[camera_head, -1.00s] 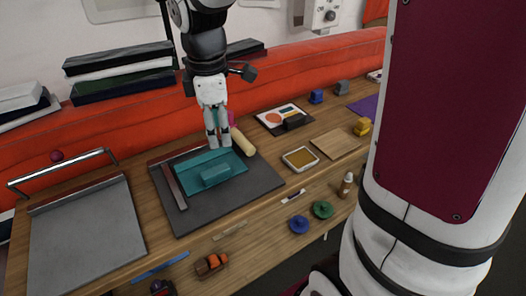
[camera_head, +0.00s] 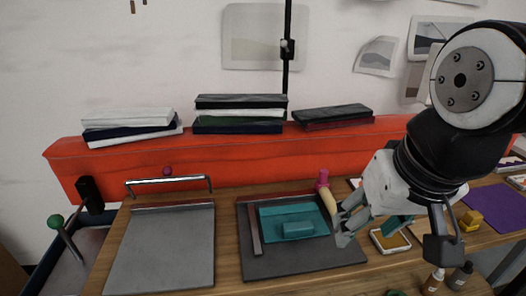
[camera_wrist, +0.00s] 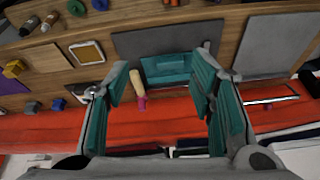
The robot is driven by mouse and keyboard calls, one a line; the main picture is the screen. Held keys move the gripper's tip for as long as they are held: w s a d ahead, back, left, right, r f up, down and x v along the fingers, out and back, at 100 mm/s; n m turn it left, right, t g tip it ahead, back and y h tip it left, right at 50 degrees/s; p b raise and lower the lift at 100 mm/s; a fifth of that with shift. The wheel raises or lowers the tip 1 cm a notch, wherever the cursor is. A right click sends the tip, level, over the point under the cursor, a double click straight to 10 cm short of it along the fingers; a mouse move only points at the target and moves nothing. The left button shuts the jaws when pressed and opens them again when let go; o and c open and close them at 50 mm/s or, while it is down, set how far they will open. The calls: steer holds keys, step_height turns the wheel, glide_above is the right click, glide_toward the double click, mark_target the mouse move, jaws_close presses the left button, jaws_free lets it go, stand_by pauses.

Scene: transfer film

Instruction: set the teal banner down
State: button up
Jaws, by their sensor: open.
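The teal banner (camera_head: 271,210) lies flat on a dark grey board (camera_head: 258,268), with a raised teal block on it. It also shows in the wrist view (camera_wrist: 152,79), beyond and between the fingers. My gripper (camera_head: 368,228) is open and empty, to the right of the banner in the head view and apart from it. The teal-padded fingers stand wide apart in the wrist view (camera_wrist: 165,62).
A grey plate (camera_head: 160,250) with a metal bar lies left. An ochre pad (camera_head: 390,242) and yellow block (camera_head: 471,221) are right. An orange-red ledge (camera_head: 230,157) with books runs behind.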

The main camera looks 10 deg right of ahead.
steer(key=w+m+g, duration=0.1)
steer(key=w+m, duration=0.4)
steer(key=w, duration=0.2)
steer(key=m+g+p, duration=0.3)
steer(key=m, duration=0.8)
glide_above(298, 225)
step_height(298, 225, down, 12)
steer(key=f, duration=0.8)
steer(key=shift+w+f, duration=0.1)
steer(key=shift+w, duration=0.2)
steer(key=f, duration=0.3)
steer(key=f+p, duration=0.1)
steer(key=shift+s+f, duration=0.3)
steer(key=shift+s, duration=0.05)
steer(key=shift+f, duration=0.45)
jaws_close()
